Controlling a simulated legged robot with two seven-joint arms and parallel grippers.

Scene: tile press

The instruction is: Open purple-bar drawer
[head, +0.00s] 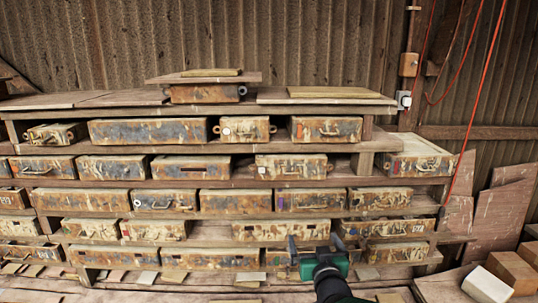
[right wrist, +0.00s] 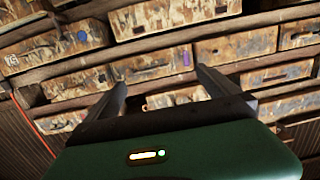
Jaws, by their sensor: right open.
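My right gripper (head: 316,244) is open and empty, below this drawer in the head view, before the lower rows. Its fingers (right wrist: 158,88) also show in the right wrist view. My left gripper is out of view.
A wooden rack (head: 235,183) holds several rows of similar rusty drawers, some with handles. Loose tiles (head: 235,300) lie along the bottom. At the right are a white block (head: 487,286), brown blocks (head: 512,271) and a hanging red cord (head: 474,105).

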